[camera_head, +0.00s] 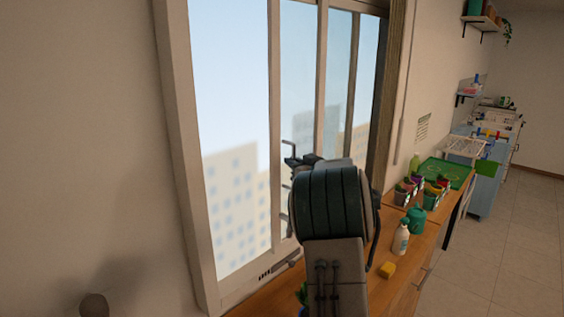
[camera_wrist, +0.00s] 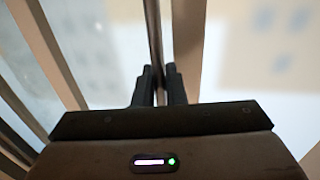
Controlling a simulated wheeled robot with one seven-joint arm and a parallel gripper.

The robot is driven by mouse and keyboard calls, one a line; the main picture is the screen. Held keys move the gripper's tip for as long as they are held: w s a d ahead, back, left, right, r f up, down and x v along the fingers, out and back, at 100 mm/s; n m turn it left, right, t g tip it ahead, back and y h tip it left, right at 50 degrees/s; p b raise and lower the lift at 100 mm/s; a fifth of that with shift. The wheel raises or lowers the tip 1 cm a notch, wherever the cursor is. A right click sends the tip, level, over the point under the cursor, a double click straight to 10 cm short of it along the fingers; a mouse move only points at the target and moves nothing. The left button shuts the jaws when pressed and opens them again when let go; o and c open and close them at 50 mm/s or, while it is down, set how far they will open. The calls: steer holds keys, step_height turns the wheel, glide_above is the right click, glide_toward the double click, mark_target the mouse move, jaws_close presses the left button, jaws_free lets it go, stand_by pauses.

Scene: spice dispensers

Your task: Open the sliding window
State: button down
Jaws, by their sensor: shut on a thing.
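The sliding window (camera_head: 274,110) stands in the wall at the left and centre of the head view, with pale upright frames and buildings outside. My gripper (camera_head: 292,156) is up against its middle part, and my forearm and wrist hide part of the glass and sill. In the wrist view, my gripper (camera_wrist: 159,85) is shut on a thin dark upright handle bar (camera_wrist: 153,30). The bar runs up from between the two fingers, beside a pale window frame (camera_wrist: 188,45). How far the window is open is hard to tell.
A wooden counter (camera_head: 425,240) runs below the window to the right. Tiled floor (camera_head: 480,260) lies clear at the right.

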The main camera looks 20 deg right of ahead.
steer(key=shift+w+d+r+p, duration=0.15)
steer(key=shift+w+d, duration=0.15)
steer(key=shift+d, duration=0.25)
steer(key=shift+w+d+f+p, duration=0.15)
steer(key=shift+w+d, duration=0.1)
steer(key=shift+d, duration=0.3)
steer(key=shift+r, duration=0.1)
steer(key=c, duration=1.6)
jaws_free()
steer(key=shift+s, duration=0.1)
steer(key=b+v, duration=0.4)
steer(key=v, duration=0.9)
steer(key=shift+s, duration=0.4)
